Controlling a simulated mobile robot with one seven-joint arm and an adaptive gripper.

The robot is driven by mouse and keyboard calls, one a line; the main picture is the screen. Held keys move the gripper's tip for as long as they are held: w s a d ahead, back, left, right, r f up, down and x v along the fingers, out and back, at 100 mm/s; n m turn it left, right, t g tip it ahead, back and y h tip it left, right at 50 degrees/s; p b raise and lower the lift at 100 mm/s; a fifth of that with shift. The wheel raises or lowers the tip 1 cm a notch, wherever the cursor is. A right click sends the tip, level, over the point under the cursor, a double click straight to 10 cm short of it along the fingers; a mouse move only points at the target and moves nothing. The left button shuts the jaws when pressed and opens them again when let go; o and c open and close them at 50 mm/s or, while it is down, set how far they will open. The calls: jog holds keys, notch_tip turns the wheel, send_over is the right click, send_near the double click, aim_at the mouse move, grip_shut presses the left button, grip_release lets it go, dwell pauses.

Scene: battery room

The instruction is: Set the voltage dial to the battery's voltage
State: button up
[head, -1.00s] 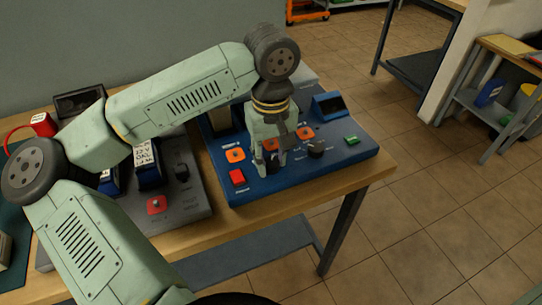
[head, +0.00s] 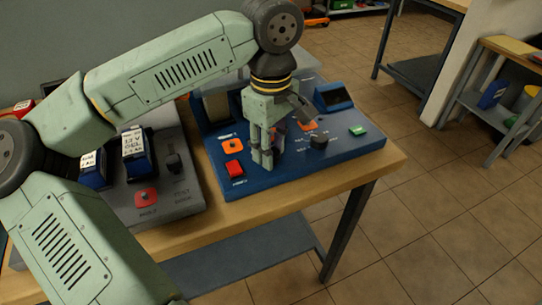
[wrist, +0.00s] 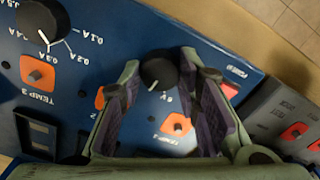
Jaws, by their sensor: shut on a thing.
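The blue console (head: 345,150) stands on the bench, with my gripper (head: 264,163) pointing down at its front part. In the wrist view my gripper (wrist: 162,78) has its fingers on either side of a black round dial (wrist: 157,70), shut on it. A white pointer line and a "V" mark show beside this dial; the other marks are hidden or too small to read. In the head view the fingers hide the dial. A blue battery (head: 138,156) with a white label stands in the grey console; its label shows a "V", but I cannot read the figure surely.
A second black dial (head: 319,143), with ampere marks in the wrist view (wrist: 42,20), sits to the right. A red button (head: 233,170) and orange buttons (head: 233,146) are close to my fingers. The grey console (head: 180,200) stands to the left.

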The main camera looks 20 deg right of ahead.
jog(key=n+b, duration=0.3)
jog(key=n, duration=0.1)
jog(key=shift+f+n, duration=0.1)
jog(key=shift+n, duration=0.2)
jog(key=shift+n+b, duration=0.7)
jog(key=shift+n, duration=1.1)
jog(key=o, duration=1.2)
notch_tip(320, 180, up, 12)
jog(key=shift+r, duration=0.15)
